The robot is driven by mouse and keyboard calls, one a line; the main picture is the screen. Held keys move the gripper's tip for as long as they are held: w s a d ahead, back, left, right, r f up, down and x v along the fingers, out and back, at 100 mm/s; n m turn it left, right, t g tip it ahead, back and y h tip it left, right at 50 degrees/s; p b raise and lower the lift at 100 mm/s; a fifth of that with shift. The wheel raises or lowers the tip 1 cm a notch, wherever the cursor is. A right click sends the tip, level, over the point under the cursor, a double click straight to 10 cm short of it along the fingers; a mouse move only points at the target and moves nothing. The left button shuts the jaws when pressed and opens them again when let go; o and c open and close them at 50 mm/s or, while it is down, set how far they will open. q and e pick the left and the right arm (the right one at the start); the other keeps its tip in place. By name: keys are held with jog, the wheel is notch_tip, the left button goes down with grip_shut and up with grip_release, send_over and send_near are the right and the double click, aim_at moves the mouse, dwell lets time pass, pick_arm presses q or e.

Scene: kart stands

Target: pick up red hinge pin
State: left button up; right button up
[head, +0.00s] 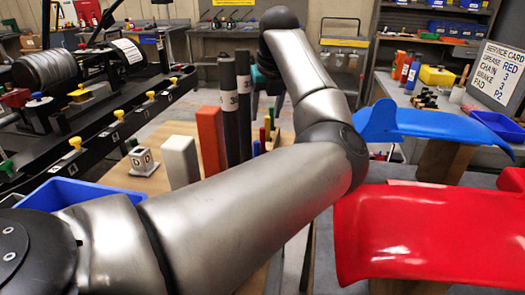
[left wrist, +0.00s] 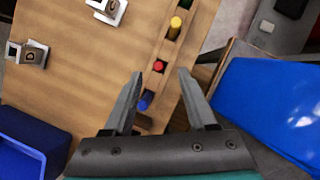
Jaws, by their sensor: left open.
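The red hinge pin (left wrist: 159,66) shows its round top in the left wrist view, standing in a slot of a narrow wooden rack (left wrist: 172,50). A yellow pin (left wrist: 175,27) stands above it in the picture and a blue pin (left wrist: 146,100) below it. My left gripper (left wrist: 160,73) is open and empty, with its two fingers spread to either side of the row around the red pin's place in the picture. I cannot tell how far above the pin the fingertips are. In the head view my left arm hides much of the rack. My right gripper is not in view.
Blocks marked with letters (left wrist: 106,10) and a blue bin (left wrist: 30,145) are on the wooden table. White (head: 180,160), orange (head: 211,138) and dark upright bars stand near the rack. A blue panel (head: 430,122) and a red panel (head: 430,230) lie on the right.

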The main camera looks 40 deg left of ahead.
aim_at(263, 129)
pick_arm(q)
jog(key=x, duration=0.2)
jog(key=b+x, duration=0.1)
jog(key=x, duration=0.2)
jog(key=shift+s+f+b, duration=0.25)
jog(key=shift+f+b, duration=0.1)
jog(key=shift+f, duration=0.15)
jog(key=shift+w+a+f, duration=0.15)
jog(key=shift+f, duration=0.3)
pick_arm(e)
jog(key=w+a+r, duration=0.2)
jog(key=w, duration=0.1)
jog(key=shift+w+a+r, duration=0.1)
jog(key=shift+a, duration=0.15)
pick_arm(q)
grip_shut()
dwell(0.3)
